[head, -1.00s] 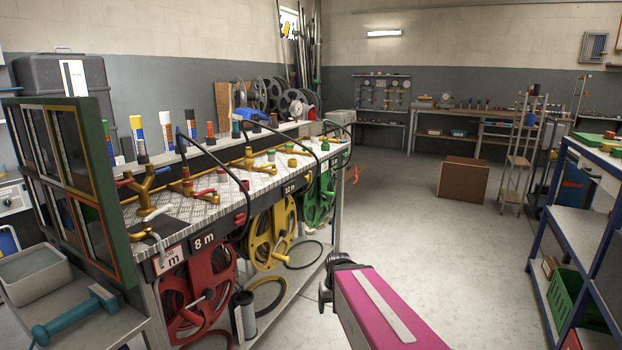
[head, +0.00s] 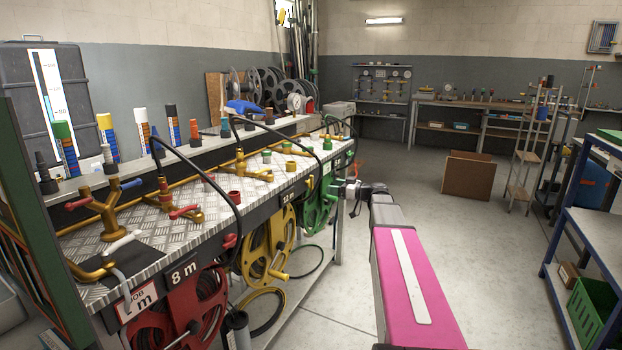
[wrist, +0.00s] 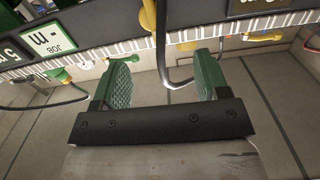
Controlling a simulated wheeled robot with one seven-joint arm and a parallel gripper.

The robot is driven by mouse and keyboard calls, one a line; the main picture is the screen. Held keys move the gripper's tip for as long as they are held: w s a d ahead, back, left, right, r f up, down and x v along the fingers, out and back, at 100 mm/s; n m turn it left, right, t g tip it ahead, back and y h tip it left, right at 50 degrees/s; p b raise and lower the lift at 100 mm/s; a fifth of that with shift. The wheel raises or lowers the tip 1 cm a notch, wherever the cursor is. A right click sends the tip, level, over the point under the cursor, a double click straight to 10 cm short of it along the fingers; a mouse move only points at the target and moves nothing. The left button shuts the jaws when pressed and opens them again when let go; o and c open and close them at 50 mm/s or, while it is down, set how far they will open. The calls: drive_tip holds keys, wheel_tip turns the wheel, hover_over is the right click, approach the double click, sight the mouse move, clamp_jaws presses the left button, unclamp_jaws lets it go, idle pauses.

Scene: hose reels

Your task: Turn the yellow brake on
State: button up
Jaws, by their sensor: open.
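The yellow reel (head: 265,248) hangs under the bench, between the red reel (head: 195,310) and the green reel (head: 318,203), with a yellow crank handle low on its right. In the wrist view a small yellow lever (wrist: 262,37) sits at the bench edge, past the right finger and apart from it; I cannot tell for sure that it is the brake. My gripper (head: 345,188) is out beside the bench's far end. In the wrist view its green-padded fingers (wrist: 162,82) are spread. A dark hose and a pale curved bar show beyond the gap; nothing is clearly held.
The bench top (head: 205,205) carries brass valves and several coloured knobs. Black hoses arch over its front edge. A cardboard box (head: 468,175) stands on the floor. A blue-framed shelf (head: 560,240) is at right. The aisle floor between is open.

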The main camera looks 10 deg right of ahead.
sight(309, 183)
drive_tip(key=x, duration=0.7)
drive_tip(key=r+x, duration=0.1)
drive_tip(key=x, duration=0.2)
drive_tip(key=shift+w, duration=0.55)
drive_tip(key=c, duration=0.9)
